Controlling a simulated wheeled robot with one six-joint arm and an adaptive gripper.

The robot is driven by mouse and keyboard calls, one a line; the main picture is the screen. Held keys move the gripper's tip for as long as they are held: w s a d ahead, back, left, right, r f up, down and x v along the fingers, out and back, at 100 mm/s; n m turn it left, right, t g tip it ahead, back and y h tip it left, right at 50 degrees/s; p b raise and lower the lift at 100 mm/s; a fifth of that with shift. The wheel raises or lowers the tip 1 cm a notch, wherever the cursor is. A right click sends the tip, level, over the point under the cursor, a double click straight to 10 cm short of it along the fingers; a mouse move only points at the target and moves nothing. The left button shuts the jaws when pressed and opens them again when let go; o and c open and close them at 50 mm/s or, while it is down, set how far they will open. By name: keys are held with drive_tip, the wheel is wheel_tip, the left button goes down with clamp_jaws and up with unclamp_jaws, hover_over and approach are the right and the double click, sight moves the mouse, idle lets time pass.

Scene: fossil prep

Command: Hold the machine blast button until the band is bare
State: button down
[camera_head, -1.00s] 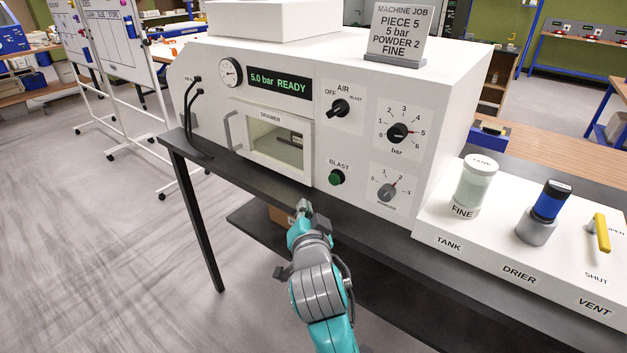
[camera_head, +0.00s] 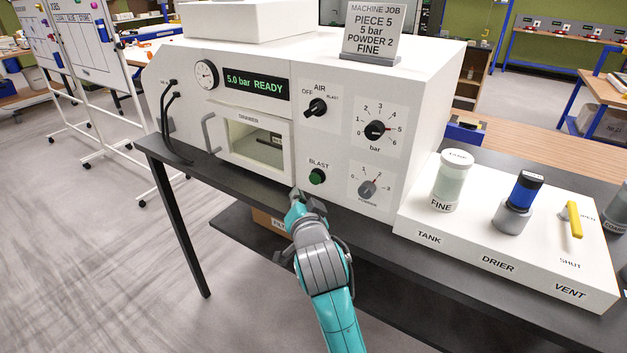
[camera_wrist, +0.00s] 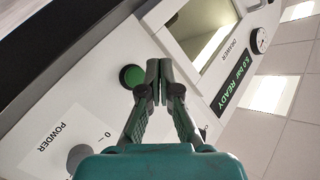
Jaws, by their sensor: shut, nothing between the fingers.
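The green blast button (camera_head: 317,177) sits on the white machine's front panel (camera_head: 330,135), under the BLAST label. It also shows in the wrist view (camera_wrist: 132,77), just left of my fingertips. My gripper (camera_head: 299,196) is shut and empty, below and slightly left of the button in the head view. In the wrist view my gripper (camera_wrist: 158,68) has its fingers together; contact with the button is not visible. The display (camera_head: 257,84) reads 5.0 bar READY. The chamber window (camera_head: 255,143) is closed; no band can be made out inside.
The air switch (camera_head: 317,106), bar dial (camera_head: 375,130) and powder dial (camera_head: 368,188) are on the same panel. A job card (camera_head: 373,28) stands on top. The tank (camera_head: 452,180), drier (camera_head: 520,203) and yellow vent handle (camera_head: 573,219) are at right. Grey floor (camera_head: 90,260) is open at left.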

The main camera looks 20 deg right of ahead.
sight(315, 179)
drive_tip(key=shift+w+d, duration=0.55)
drive_tip(key=shift+d, duration=0.2)
drive_tip(key=shift+w+d, duration=0.55)
drive_tip(key=shift+d, duration=0.2)
idle(0.4)
drive_tip(key=shift+w+d, duration=0.25)
drive_tip(key=shift+d, duration=0.1)
drive_tip(key=shift+w+d, duration=0.25)
drive_tip(key=shift+d, duration=0.15)
idle(5.3)
